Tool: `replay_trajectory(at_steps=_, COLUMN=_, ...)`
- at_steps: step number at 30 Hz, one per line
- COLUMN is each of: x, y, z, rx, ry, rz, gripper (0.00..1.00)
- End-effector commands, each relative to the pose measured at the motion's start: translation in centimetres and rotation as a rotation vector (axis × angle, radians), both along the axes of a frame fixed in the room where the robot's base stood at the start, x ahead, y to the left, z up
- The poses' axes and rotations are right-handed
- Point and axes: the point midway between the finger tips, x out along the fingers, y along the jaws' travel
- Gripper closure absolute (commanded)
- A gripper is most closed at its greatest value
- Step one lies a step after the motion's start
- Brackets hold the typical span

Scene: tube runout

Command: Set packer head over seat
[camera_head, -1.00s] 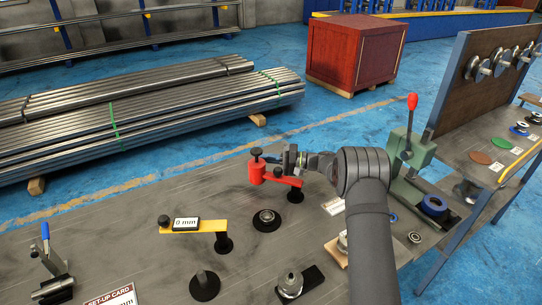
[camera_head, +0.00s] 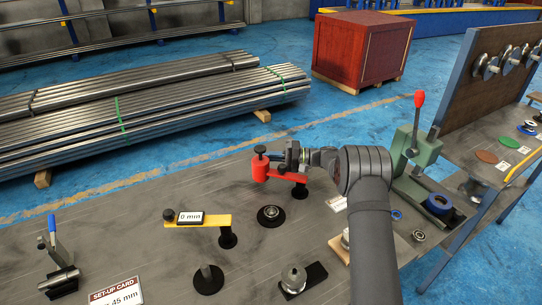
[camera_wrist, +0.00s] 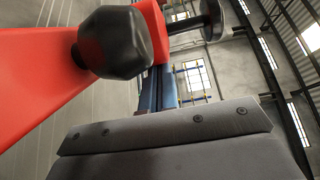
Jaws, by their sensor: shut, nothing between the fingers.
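My gripper (camera_head: 291,156) is shut and empty, beside the red swing arm (camera_head: 284,175) on the bench. The red arm carries a black-knobbed post at its left end and stands on a black round base. A silver domed piece (camera_head: 293,277) stands on a black plate at the front. A round black base with a metal ring (camera_head: 271,214) sits below the red arm. Which are packer head and seat, I cannot tell.
A yellow arm (camera_head: 216,221) with a "0 mm" display is left of the ringed base. A black base with a short post (camera_head: 207,279) is in front. A green lever press (camera_head: 415,150) stands right of my arm. A blue-handled clamp (camera_head: 57,243) is far left. Bare bench lies between.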

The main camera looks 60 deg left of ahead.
Motion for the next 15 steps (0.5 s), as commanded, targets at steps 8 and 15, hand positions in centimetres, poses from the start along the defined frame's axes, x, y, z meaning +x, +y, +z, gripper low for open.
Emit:
replay_trajectory(at_steps=8, x=-2.1, y=-1.0, z=0.1, rx=-0.001, ry=0.001, rz=0.028, gripper=1.0)
replay_trajectory(at_steps=15, x=-4.0, y=-2.5, z=0.0, rx=0.0, ry=-0.001, rz=0.217, gripper=1.0)
